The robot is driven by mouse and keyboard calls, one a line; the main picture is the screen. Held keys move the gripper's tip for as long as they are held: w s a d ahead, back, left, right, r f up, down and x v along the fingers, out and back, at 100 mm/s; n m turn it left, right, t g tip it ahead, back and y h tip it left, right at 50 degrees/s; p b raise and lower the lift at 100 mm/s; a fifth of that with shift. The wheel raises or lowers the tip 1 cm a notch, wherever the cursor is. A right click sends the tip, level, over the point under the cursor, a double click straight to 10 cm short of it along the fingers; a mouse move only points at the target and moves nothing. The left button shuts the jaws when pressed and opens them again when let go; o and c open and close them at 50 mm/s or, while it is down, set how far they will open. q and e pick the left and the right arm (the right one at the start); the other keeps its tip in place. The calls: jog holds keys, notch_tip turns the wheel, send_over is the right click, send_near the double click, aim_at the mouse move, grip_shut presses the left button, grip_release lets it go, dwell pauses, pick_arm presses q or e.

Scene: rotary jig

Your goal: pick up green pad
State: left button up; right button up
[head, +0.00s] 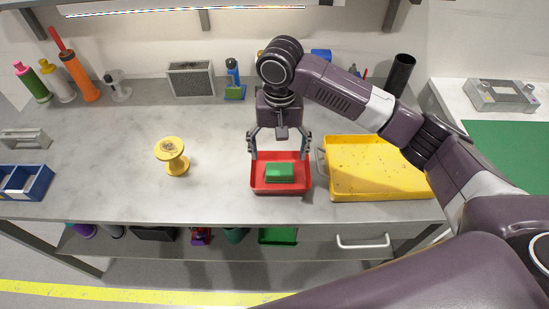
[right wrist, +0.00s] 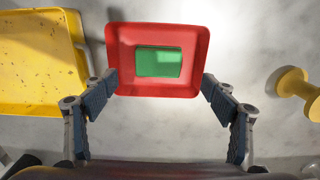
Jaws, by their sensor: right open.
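The green pad (head: 279,173) is a small block lying inside the red tray (head: 281,190) on the grey workbench. In the right wrist view the green pad (right wrist: 159,62) shows near the middle of the red tray (right wrist: 192,34), with nothing between the fingers. My right gripper (head: 280,150) is open and empty above the tray. Its fingertips straddle the tray's width, and the pad lies between and beyond them in the right wrist view (right wrist: 160,82). My left gripper is not in view.
A yellow tray (head: 375,170) stands close to the right of the red tray. A yellow spool (head: 172,156) stands to the left on clear bench top. A grey vented box (head: 191,79) and several bottles stand at the back. A blue bin (head: 25,183) is at the far left.

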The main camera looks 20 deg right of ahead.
aim_at(280, 168)
jog(key=shift+f, duration=0.45)
jog(key=f, duration=0.2)
jog(key=s+f+p, duration=0.1)
jog(key=shift+d+f, duration=0.15)
jog(key=shift+f, duration=0.25)
jog(key=shift+w+f+p, duration=0.25)
jog(key=shift+f+p, duration=0.05)
jog(key=shift+f, duration=1.05)
jog(key=c, duration=0.4)
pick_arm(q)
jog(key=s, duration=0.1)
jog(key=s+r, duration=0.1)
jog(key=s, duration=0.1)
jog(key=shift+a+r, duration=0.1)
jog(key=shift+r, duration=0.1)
pick_arm(e)
jog(key=c, duration=0.8)
